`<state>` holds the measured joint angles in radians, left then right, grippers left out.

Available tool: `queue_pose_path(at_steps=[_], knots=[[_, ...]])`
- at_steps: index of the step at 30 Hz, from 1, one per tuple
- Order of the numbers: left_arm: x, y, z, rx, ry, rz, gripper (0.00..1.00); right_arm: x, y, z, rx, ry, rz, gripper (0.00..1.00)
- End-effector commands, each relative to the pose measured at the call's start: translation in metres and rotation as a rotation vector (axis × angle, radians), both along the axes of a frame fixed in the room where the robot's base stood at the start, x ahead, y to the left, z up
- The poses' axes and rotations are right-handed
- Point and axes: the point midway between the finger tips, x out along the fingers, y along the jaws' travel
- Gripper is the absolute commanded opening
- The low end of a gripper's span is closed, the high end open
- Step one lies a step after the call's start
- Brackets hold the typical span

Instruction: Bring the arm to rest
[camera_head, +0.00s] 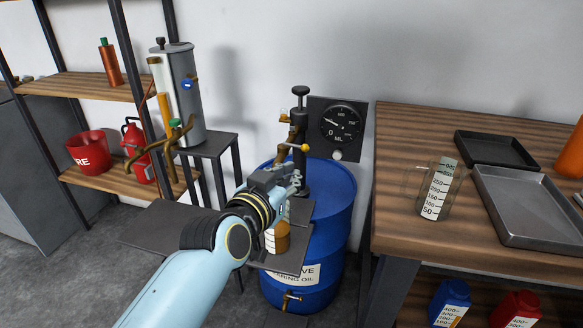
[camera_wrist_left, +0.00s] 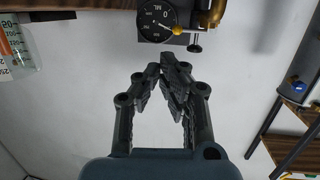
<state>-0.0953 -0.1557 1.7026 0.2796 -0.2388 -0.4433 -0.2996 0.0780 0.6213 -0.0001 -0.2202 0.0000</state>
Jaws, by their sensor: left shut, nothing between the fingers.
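My left arm reaches in from the bottom left of the head view. My left gripper (camera_head: 294,178) is over the near side of the blue oil drum (camera_head: 335,222), close to the black pump on its top. In the left wrist view its fingers (camera_wrist_left: 166,65) are shut, tips together, with nothing between them. The wrist view looks upside down, with the round dial gauge (camera_wrist_left: 157,20) near its top edge. My right gripper is not in view.
A measuring jug (camera_head: 437,192), a black tray (camera_head: 495,150) and a metal tray (camera_head: 530,205) are on the wooden bench at right. A jar with amber liquid (camera_head: 278,238) sits on a dark plate beside my wrist. A grey cylinder (camera_head: 186,95) is on a stand at left.

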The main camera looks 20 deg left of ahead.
Motion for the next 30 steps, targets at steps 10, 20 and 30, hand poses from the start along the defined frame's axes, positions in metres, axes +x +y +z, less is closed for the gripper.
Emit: queue_pose_path(at_steps=[10,20,30], knots=[[0.0,0.0,0.0,-0.001,0.0,0.0,0.0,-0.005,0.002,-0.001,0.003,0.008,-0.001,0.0],[-0.03,0.01,-0.08,0.046,0.126,-0.016,0.0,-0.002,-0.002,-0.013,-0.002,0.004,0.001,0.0],[-0.176,0.048,-0.319,0.139,0.602,-0.044,0.0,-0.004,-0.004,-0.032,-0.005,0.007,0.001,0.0]])
